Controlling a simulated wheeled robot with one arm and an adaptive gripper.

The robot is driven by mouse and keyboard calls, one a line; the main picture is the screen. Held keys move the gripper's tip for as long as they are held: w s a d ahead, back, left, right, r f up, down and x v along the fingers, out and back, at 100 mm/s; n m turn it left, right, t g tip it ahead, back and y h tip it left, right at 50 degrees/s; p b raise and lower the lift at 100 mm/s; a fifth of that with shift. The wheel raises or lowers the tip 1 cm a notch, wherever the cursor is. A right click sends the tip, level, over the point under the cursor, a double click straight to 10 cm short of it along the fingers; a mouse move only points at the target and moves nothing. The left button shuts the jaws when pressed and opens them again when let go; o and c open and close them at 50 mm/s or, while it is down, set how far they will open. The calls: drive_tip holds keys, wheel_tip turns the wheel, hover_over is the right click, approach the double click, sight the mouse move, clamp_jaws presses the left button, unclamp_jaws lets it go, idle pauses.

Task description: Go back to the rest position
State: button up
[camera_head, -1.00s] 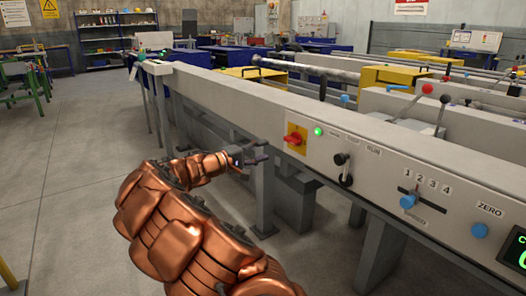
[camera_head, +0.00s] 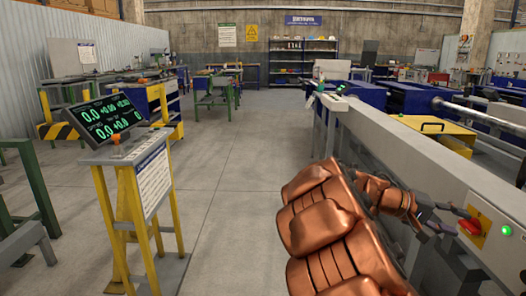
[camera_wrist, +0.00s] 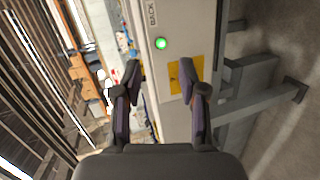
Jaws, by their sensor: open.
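My gripper (camera_head: 450,220) is at the lower right of the head view, at the end of my copper-coloured arm, close to the side of the long grey machine (camera_head: 400,140). In the wrist view my gripper (camera_wrist: 160,75) has its two dark fingers spread apart with nothing between them. A yellow switch plate (camera_wrist: 172,78) shows beyond the fingers, partly behind the right one. In the head view the red knob (camera_head: 470,227) on that plate is just right of the fingertips. I cannot tell whether they touch.
A green lamp (camera_head: 507,230) glows on the machine panel. A yellow stand with a digital readout (camera_head: 103,117) is at left. Green-legged tables (camera_head: 215,88) and a shelf (camera_head: 305,60) stand farther back. The grey floor (camera_head: 235,160) between stand and machine is clear.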

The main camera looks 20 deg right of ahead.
drive_tip(key=s+a+r+n+t+y+p, duration=0.1)
drive_tip(key=s+a+r+y+p, duration=0.3)
drive_tip(key=a+p, duration=0.6)
drive_tip(key=s+a+r+n+t+y+p, duration=0.1)
drive_tip(key=s+a+r+y+p, duration=0.4)
drive_tip(key=a, duration=1)
drive_tip(key=s+a+r+n+t+y+p, duration=0.2)
drive_tip(key=s+a+r+n+y+p, duration=0.1)
drive_tip(key=s+a+r+p, duration=0.6)
drive_tip(key=s+a+y+p, duration=0.1)
drive_tip(key=a+p, duration=0.3)
drive_tip(key=p, duration=0.3)
drive_tip(key=shift+a+y, duration=0.3)
drive_tip(key=shift+d, duration=0.1)
